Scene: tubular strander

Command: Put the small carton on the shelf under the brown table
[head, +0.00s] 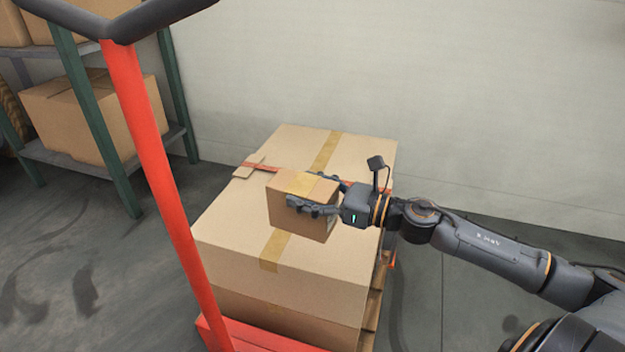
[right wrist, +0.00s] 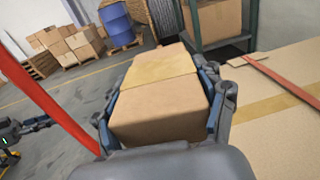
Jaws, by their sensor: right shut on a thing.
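The small carton (head: 299,220) is a brown box with a tape strip across its top. My right gripper (head: 303,188) is shut on it, with one finger along each side. The carton is in front of or above the big taped carton (head: 225,225); I cannot tell whether they touch. In the right wrist view the small carton (right wrist: 158,112) fills the space between the fingers. What looks like my left gripper (right wrist: 42,124) shows small at the left edge of that view, its jaws unclear. I cannot make out a brown table or the shelf under it.
The big carton stands on a red cart (head: 262,340) with a red upright post (head: 152,150). A green-framed rack (head: 95,120) with cartons stands at the back left. In the right wrist view a blue drum (right wrist: 118,22) and stacked cartons (right wrist: 65,45) stand far off. Floor between is open.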

